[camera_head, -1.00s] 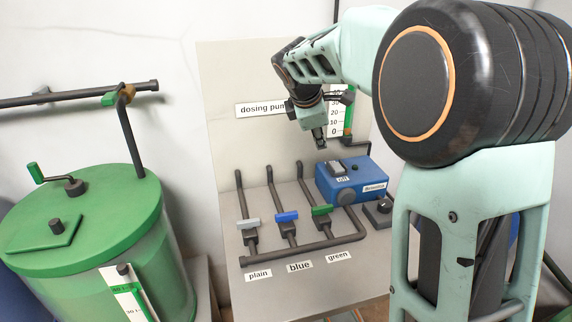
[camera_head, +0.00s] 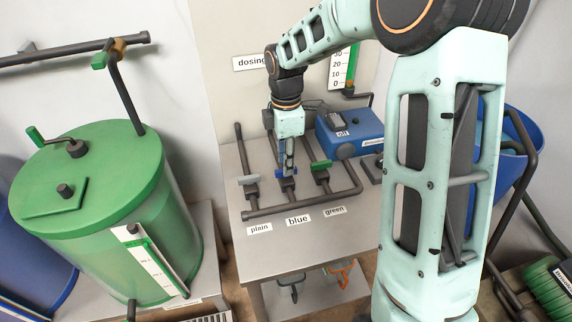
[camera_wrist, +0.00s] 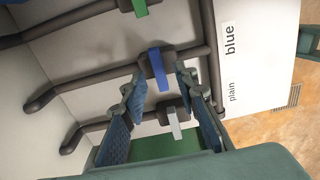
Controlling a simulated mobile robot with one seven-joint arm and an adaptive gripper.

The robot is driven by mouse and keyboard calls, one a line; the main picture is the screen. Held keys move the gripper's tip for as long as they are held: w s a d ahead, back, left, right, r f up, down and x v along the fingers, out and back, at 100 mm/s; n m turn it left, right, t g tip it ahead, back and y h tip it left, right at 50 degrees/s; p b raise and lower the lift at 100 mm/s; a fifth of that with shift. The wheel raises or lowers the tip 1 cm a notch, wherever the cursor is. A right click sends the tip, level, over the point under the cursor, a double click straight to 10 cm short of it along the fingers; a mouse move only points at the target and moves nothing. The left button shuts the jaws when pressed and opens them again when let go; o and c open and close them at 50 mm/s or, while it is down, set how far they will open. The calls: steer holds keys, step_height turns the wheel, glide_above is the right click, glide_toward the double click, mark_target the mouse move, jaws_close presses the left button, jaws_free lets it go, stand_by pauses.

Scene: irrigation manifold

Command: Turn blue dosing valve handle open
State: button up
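The blue dosing valve handle (camera_wrist: 158,72) shows in the wrist view as a flat blue bar on a dark pipe, beside the "blue" label (camera_wrist: 230,39). My gripper (camera_wrist: 161,82) is open, one finger on each side of the bar's near part; I cannot tell whether either finger touches it. In the head view my gripper (camera_head: 287,172) points down over the middle valve and mostly hides the blue handle. The grey plain handle (camera_head: 248,180) is left of it and the green handle (camera_head: 321,166) is right of it.
The blue dosing pump (camera_head: 350,132) stands behind the valves on the grey bench (camera_head: 330,226). A dark manifold pipe (camera_head: 300,206) runs in front of the valves. A green tank (camera_head: 92,175) stands at the left. The bench front, around the labels, is clear.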

steer(key=shift+f, duration=1.25)
jaws_close()
